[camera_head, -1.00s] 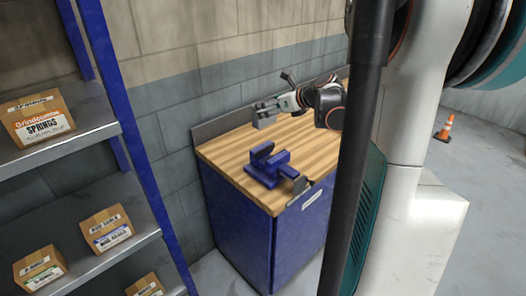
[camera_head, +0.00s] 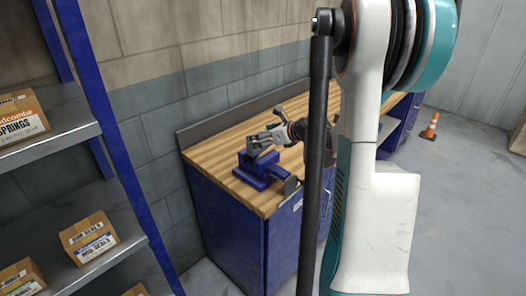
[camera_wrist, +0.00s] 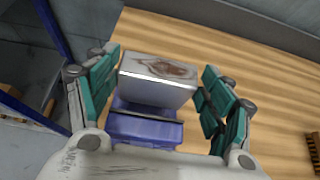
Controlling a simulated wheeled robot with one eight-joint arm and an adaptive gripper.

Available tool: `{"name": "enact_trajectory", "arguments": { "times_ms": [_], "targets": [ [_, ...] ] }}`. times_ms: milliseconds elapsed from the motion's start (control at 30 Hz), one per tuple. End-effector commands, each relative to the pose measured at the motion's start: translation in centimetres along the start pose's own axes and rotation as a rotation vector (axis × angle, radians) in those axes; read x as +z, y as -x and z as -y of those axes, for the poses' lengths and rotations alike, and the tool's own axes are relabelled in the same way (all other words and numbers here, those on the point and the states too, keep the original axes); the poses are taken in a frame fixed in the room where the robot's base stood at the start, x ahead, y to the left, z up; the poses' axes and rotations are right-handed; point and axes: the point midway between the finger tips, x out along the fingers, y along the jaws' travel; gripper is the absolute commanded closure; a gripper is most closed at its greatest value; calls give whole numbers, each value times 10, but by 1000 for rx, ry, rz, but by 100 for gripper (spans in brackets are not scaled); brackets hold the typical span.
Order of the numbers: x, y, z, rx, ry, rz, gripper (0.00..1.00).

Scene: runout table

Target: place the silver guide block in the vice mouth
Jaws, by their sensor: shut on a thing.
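The silver guide block (camera_wrist: 157,80) is held between the two teal-padded fingers of my gripper (camera_wrist: 160,92) in the wrist view; its top has a brownish worn patch. In the head view my gripper (camera_head: 262,138) is shut on the block (camera_head: 255,142) at the blue vice (camera_head: 262,172). The vice (camera_wrist: 145,130) shows below and behind the block in the wrist view. The block appears over the vice; whether it touches the jaws or sits in the mouth I cannot tell. The block hides part of the vice mouth.
The vice stands on a wooden bench top (camera_head: 215,157) near its front left corner, above a blue cabinet (camera_head: 235,220). A backboard (camera_head: 215,122) runs along the wall. Shelves with boxes (camera_head: 88,237) stand left. An orange cone (camera_head: 430,127) is on the floor at right.

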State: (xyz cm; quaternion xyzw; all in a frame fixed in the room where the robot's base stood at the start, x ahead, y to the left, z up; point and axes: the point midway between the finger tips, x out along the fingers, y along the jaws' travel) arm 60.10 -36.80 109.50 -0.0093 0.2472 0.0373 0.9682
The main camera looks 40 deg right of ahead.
Motion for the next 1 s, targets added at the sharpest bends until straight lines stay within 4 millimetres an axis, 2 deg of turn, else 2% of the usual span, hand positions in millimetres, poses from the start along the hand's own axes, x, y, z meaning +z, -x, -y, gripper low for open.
{"name": "enact_trajectory", "arguments": {
  "times_ms": [233, 500, 867, 900, 1000],
  "targets": [
    [-12, -7, 0, 0, -1, 1, 71],
    [-42, -23, 0, 0, -1, 1, 71],
    [-45, -24, 0, 0, -1, 1, 71],
    [-46, -25, 0, 0, 0, 0, 23],
    [-45, -24, 0, 0, 0, 0, 5]
  ]
}}
